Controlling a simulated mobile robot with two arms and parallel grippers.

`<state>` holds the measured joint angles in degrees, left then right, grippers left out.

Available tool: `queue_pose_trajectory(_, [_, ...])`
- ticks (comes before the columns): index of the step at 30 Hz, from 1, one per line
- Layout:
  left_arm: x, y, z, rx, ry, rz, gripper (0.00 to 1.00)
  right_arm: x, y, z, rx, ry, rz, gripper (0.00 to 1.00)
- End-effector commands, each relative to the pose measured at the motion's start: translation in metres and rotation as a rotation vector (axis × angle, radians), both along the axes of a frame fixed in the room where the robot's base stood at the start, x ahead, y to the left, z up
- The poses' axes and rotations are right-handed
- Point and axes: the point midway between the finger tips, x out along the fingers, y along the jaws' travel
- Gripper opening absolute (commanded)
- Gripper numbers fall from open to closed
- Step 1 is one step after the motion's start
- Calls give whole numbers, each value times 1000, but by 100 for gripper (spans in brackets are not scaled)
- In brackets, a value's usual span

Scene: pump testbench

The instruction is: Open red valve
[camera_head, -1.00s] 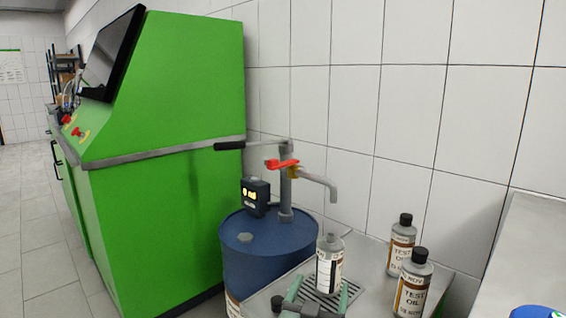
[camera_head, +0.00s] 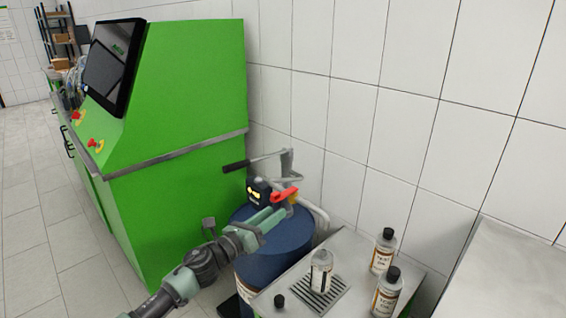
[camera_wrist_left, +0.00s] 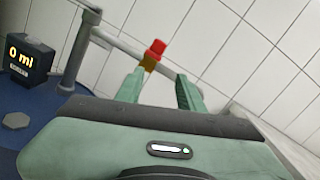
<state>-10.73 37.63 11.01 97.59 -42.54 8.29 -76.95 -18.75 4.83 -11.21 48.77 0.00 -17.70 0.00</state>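The red valve handle (camera_head: 284,194) sits on the spout pipe of the hand pump on the blue drum (camera_head: 288,246). In the left wrist view the red handle (camera_wrist_left: 156,47) shows small above a yellow part on the grey pipe (camera_wrist_left: 128,44). My left gripper (camera_head: 266,217) is just in front of the valve, over the drum. In the left wrist view my left gripper (camera_wrist_left: 160,78) is open and empty, with the handle between and beyond its fingertips, apparently untouched. My right gripper is not in view.
A dark meter (camera_wrist_left: 27,60) reading 0 ml stands by the pump. An uncapped bottle (camera_head: 321,272) stands on the drip grate, a black cap (camera_head: 279,300) beside it. Two capped bottles, including one at the back (camera_head: 383,251), stand right. The green testbench (camera_head: 185,100) is left.

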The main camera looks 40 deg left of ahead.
Motion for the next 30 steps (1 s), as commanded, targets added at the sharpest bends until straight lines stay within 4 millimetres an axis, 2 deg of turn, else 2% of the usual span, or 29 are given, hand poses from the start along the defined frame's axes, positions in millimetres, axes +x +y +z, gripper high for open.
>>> queue_pose_trajectory(1, [-1, 9, 22, 109, 10, -14, 38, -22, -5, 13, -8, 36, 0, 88])
queue_pose_trajectory(3, [-3, 16, 30, 232, 16, -32, 38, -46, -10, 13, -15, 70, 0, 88])
queue_pose_trajectory(6, [-4, 23, 36, 338, 17, -48, 38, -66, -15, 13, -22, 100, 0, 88])
queue_pose_trajectory(8, [-4, 25, 37, 370, 18, -53, 38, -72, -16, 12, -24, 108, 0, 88])
queue_pose_trajectory(14, [2, 24, 36, 382, 15, -54, 38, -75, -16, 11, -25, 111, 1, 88])
queue_pose_trajectory(24, [49, 18, 38, 379, 14, -53, 38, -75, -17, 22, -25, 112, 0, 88])
queue_pose_trajectory(30, [69, 15, 36, 378, 15, -53, 38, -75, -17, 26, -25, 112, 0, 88])
